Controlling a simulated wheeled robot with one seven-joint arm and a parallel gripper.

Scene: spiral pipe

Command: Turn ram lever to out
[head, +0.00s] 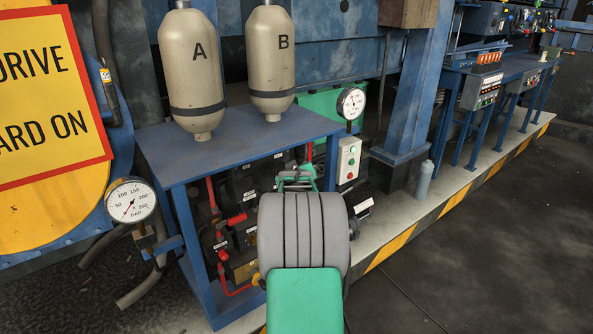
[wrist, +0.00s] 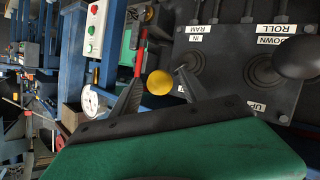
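The RAM/IN label (wrist: 196,34) sits above a dark round boot (wrist: 208,66); no OUT label is visible. A yellow ball knob (wrist: 159,83) shows beside the panel's left edge; its stem is hidden, so I cannot tell whether it belongs to the ram lever. My gripper (wrist: 162,68) has its two dark fingers spread, one each side of the yellow knob, with visible gaps.
A black knob (wrist: 298,58) stands by the ROLL/DOWN label (wrist: 275,35). A red handle (wrist: 139,52) is close to the left finger. The blue bench (head: 240,140) carries tanks A (head: 193,75) and B (head: 271,65). A button box (head: 348,160) stands behind. Open floor (head: 480,250) lies right.

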